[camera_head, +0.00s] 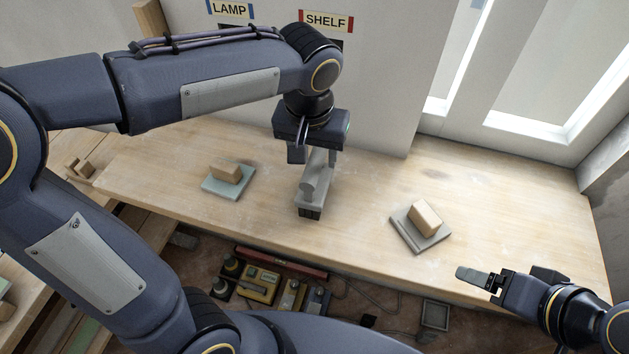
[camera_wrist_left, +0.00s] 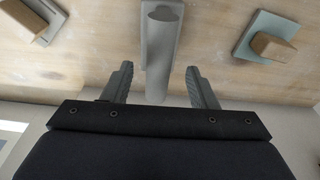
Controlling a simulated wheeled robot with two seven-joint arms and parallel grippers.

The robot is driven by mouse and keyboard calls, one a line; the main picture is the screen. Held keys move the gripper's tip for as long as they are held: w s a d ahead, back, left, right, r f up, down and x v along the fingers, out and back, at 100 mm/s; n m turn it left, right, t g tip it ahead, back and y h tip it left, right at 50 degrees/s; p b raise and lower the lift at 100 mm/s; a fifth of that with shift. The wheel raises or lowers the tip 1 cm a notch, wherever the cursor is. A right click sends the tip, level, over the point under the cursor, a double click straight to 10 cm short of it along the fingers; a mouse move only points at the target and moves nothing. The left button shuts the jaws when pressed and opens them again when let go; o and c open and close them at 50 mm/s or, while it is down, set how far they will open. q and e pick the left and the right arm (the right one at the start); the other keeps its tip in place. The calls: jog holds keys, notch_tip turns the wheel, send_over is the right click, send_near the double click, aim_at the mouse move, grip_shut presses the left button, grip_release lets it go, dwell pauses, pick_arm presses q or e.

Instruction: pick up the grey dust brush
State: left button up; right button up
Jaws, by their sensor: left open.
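The grey dust brush (camera_head: 311,196) is on the wooden bench, with its dark bristle end toward the front edge. Its handle runs back beneath my left gripper (camera_head: 313,157), which partly hides it. In the left wrist view, the brush handle (camera_wrist_left: 161,45) reaches in from the top edge. Its end lies in the gap between the two fingers of my left gripper (camera_wrist_left: 159,70), with space on both sides. The fingers are open and hold nothing. My right gripper (camera_head: 500,278) is at the bench's front right; its jaw opening is unclear.
A wooden block on a pale blue-green slab (camera_head: 212,190) lies left of the brush. Another block sits on a grey slab (camera_head: 419,241) to the right. A wall panel with LAMP and SHELF labels (camera_head: 326,21) rises behind. Tools (camera_head: 262,285) lie below the bench's front edge.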

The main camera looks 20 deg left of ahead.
aim_at(315, 159)
pick_arm(q)
jog(key=f, duration=0.4)
jog(key=shift+w, duration=0.25)
grip_shut()
jog(key=shift+r, duration=0.2)
jog(key=shift+r, duration=0.25)
notch_tip(315, 159, up, 2)
jog(key=shift+d+r, duration=0.1)
jog(key=shift+r, duration=0.1)
jog(key=s+d+r+b, duration=0.2)
jog(key=s+d+r, duration=0.5)
jog(key=s, duration=0.5)
notch_tip(315, 159, up, 3)
jog(key=shift+f, duration=0.1)
